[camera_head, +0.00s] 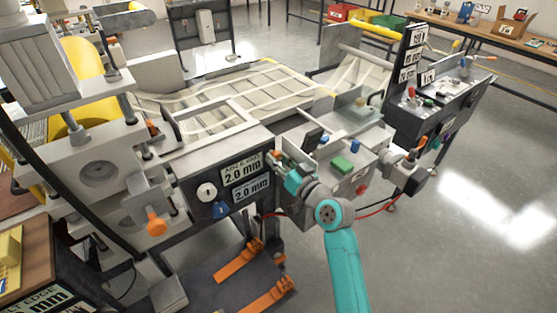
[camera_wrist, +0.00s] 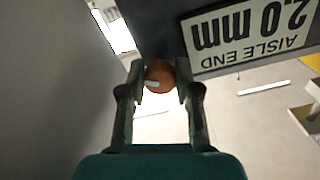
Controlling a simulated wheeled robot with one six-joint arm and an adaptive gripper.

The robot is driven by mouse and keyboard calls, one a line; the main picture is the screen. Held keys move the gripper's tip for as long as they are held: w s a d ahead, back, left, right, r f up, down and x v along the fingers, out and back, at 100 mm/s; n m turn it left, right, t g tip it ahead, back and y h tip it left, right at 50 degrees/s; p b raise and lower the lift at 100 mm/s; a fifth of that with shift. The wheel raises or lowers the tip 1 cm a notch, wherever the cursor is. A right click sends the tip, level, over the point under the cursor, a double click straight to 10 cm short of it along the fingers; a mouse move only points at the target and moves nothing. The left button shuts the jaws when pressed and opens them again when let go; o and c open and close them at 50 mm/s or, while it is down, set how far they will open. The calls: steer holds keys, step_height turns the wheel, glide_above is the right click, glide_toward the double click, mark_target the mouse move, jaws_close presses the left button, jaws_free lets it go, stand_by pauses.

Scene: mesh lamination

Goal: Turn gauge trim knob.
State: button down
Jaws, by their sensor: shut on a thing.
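An orange round knob (camera_wrist: 159,76) with a small pale mark sits between my fingertips at the edge of a dark panel. My gripper (camera_wrist: 160,84) is shut on the knob, one finger on each side. In the head view my gripper (camera_head: 281,161) is at the right end of the dark gauge panel (camera_head: 187,181), and the fingers largely hide the knob there. The panel carries two white labels reading 2.0 mm; one label (camera_wrist: 250,35) shows upside down in the wrist view beside the knob. A round white dial (camera_head: 206,192) is at the panel's left.
A grey box with a green block (camera_head: 341,165) and a red button (camera_head: 362,189) stands close right of my gripper. A red cable (camera_head: 376,209) runs below it. Orange brackets (camera_head: 240,259) lie low at the front. Open floor (camera_head: 470,230) lies to the right.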

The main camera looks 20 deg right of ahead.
steer(key=c, duration=1.1)
jaws_free()
steer(key=v, duration=1.2)
